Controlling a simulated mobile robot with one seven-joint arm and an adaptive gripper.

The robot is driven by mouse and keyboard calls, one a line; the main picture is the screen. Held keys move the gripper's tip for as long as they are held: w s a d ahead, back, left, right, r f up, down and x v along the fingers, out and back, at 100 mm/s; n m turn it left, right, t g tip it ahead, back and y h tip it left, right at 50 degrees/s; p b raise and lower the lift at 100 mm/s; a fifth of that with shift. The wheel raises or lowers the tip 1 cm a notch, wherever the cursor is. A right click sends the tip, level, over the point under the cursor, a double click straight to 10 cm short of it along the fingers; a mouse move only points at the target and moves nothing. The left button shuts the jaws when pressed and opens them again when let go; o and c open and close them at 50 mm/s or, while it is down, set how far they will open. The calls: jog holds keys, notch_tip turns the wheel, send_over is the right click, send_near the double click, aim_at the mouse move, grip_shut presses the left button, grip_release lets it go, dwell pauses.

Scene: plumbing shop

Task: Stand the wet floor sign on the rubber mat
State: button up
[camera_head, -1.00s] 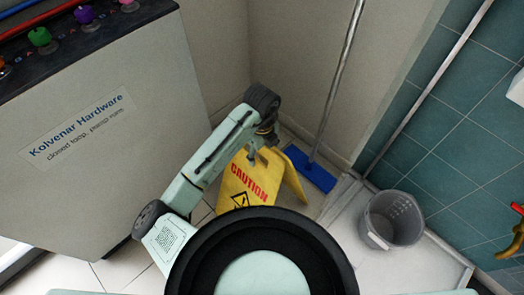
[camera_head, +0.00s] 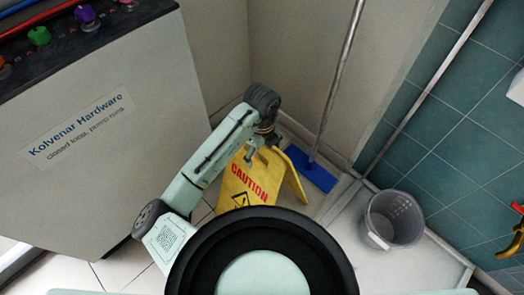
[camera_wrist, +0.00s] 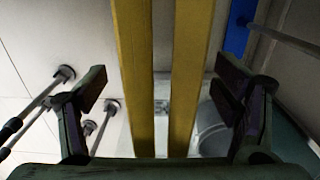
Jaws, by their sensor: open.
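The yellow wet floor sign (camera_head: 246,188) stands spread like a tent on the floor, with CAUTION on its near panel. In the wrist view its two panels show as parallel yellow bars (camera_wrist: 134,75) with a narrow gap between them. My gripper (camera_wrist: 161,92) is open, with one finger on each side of these bars and visible space between fingers and sign. In the head view my gripper (camera_head: 262,150) is at the sign's top edge. My arm hides the sign's lower part. I cannot make out a rubber mat in either view.
A grey bucket (camera_head: 393,219) stands in a pale raised-edge tray at the right. A mop with a blue head (camera_head: 311,169) leans in the corner behind the sign. A grey cabinet (camera_head: 110,130) fills the left. Tiled wall (camera_head: 440,150) bounds the right.

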jog(key=r, duration=1)
jog(key=shift+w+d+r, duration=0.1)
jog(key=shift+w+r, duration=0.15)
jog(key=shift+w, duration=0.1)
jog(key=shift+w, duration=0.1)
